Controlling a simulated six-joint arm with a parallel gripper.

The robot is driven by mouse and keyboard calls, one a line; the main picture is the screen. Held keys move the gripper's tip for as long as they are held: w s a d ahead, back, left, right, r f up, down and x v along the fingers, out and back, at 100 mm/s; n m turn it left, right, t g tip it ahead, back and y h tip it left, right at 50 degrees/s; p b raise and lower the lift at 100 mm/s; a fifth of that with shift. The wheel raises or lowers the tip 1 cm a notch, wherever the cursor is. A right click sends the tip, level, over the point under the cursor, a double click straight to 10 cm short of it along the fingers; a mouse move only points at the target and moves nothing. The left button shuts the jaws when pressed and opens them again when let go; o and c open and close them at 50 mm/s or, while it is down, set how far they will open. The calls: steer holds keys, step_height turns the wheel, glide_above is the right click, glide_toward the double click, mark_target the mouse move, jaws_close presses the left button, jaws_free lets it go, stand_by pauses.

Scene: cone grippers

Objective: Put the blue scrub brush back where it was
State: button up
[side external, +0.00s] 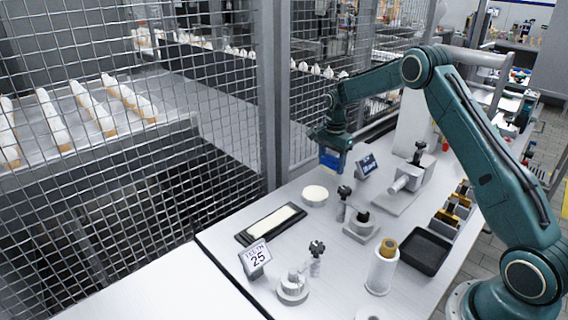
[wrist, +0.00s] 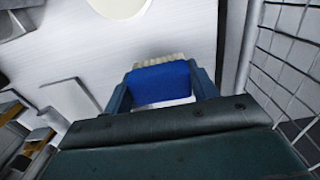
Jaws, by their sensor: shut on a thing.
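The blue scrub brush (wrist: 160,82) is between the two fingers of my gripper (wrist: 162,88) in the wrist view, with its pale bristles pointing away from the palm. In the side view my gripper (side external: 333,152) is shut on the brush (side external: 331,160) and holds it near the table's fence-side edge. The brush appears to be above the table top, but the exact gap is hard to tell. The place where it stood before cannot be told from these frames.
Clamp fixtures (side external: 362,225), a white roll (side external: 382,272) and an empty black tray (side external: 426,238) lie nearer. A mesh fence (side external: 225,160) borders the table.

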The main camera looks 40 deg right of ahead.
mark_target(330, 181)
steer(key=shift+f, duration=0.1)
steer(key=shift+f, duration=2)
steer(key=shift+f, duration=0.1)
steer(key=o, duration=0.9)
steer(key=shift+o, duration=0.2)
step_height(330, 181, up, 12)
steer(key=shift+f, duration=0.2)
steer(key=shift+r, duration=0.3)
